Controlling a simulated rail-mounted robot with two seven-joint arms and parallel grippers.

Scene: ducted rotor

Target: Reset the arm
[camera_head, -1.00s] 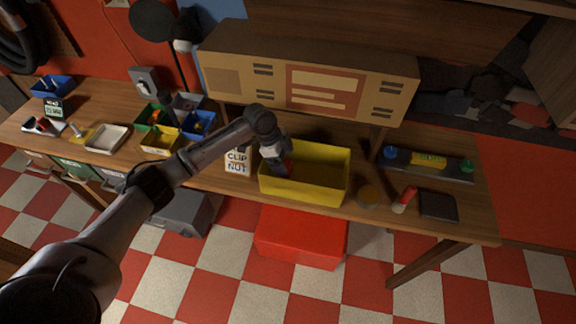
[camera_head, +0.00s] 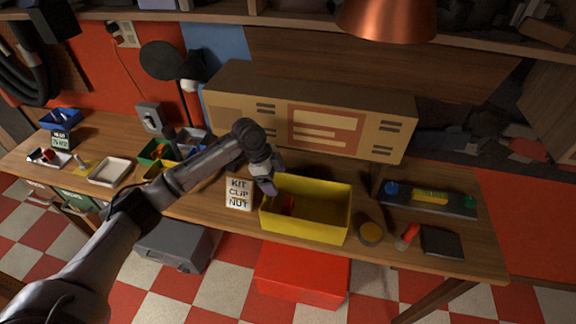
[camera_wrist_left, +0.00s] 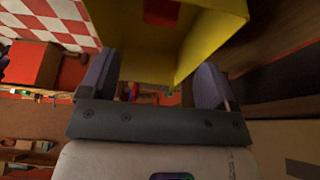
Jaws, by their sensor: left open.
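My left arm reaches in from the lower left of the head view. My left gripper (camera_head: 268,187) is at the left rear corner of the yellow bin (camera_head: 318,224), apparently just above its rim. In the left wrist view the two fingers of the gripper (camera_wrist_left: 155,85) stand wide apart with nothing held between them. The yellow bin (camera_wrist_left: 222,32) shows beyond the fingers there. A red piece (camera_head: 288,204) lies inside the bin at its left side. My right gripper is in neither view.
A card reading KIT CLIP NUT (camera_head: 239,194) stands left of the bin. A wide tan box (camera_head: 245,95) is behind. A round tin (camera_head: 371,233), a red-tipped item (camera_head: 407,237) and a dark pad (camera_head: 442,242) lie to the right. Small trays (camera_head: 109,171) are at left.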

